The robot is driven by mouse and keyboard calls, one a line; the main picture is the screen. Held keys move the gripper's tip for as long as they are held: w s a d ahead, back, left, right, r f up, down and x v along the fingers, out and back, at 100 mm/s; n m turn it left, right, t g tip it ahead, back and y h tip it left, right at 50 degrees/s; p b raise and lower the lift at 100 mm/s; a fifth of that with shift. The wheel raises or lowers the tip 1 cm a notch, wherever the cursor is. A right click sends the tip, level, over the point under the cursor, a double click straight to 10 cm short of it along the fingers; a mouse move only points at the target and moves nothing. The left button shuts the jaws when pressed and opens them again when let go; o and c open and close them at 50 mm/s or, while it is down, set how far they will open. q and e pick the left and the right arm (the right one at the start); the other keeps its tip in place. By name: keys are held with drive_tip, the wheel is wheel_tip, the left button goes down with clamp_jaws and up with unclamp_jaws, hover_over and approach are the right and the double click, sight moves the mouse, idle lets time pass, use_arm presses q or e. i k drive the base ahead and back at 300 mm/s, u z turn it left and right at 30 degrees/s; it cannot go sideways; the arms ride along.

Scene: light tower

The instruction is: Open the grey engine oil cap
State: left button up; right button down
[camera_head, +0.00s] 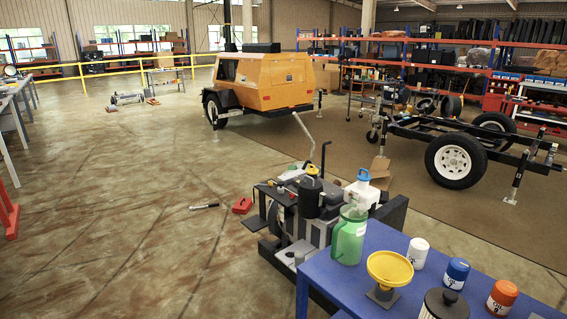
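The engine (318,232) is a dark and grey block low on the floor, at the middle right of the head view. A black cylinder (310,196) stands on it, with a small yellow part (312,170) behind its top. A white tank with a blue cap (362,190) is at its right. I cannot make out a grey oil cap on the engine at this size; the blue table and the items on it hide part of the engine's right side. Neither of my grippers shows in the head view, and no arm is visible.
The blue table (352,285) at front right holds a green jug (349,236), a yellow funnel (390,268), several oil filters and a dark canister (443,304). A red object (242,205) and a tool (204,206) lie on the floor. The floor at left is mostly clear.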

sight(309, 171)
drive_tip(key=u, duration=0.75)
drive_tip(key=i, duration=2.5)
drive_tip(key=z, duration=0.6)
drive_tip(key=i, duration=1.7)
drive_tip(key=z, duration=0.95)
